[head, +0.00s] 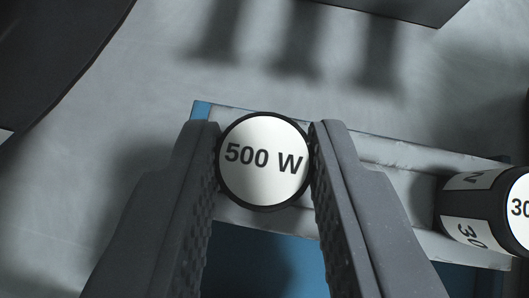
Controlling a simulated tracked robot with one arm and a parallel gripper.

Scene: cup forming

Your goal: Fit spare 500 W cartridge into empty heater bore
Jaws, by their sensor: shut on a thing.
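The spare 500 W cartridge (264,184) shows its round white end face, printed "500 W", inside a black rim. My gripper (265,165) is shut on it, with one dark textured finger touching each side. The cartridge's length behind the face is hidden. It is over the left part of a grey and blue tray or rack (385,151); I cannot tell whether it touches it. The heater bore is not visible.
Another black cartridge (478,211) with white labels reading "30", partly cut off, lies on the rack at the right edge. Dark objects stand at the top left (55,50) and top right (410,8). Grey surface between them is clear, with blurred shadows.

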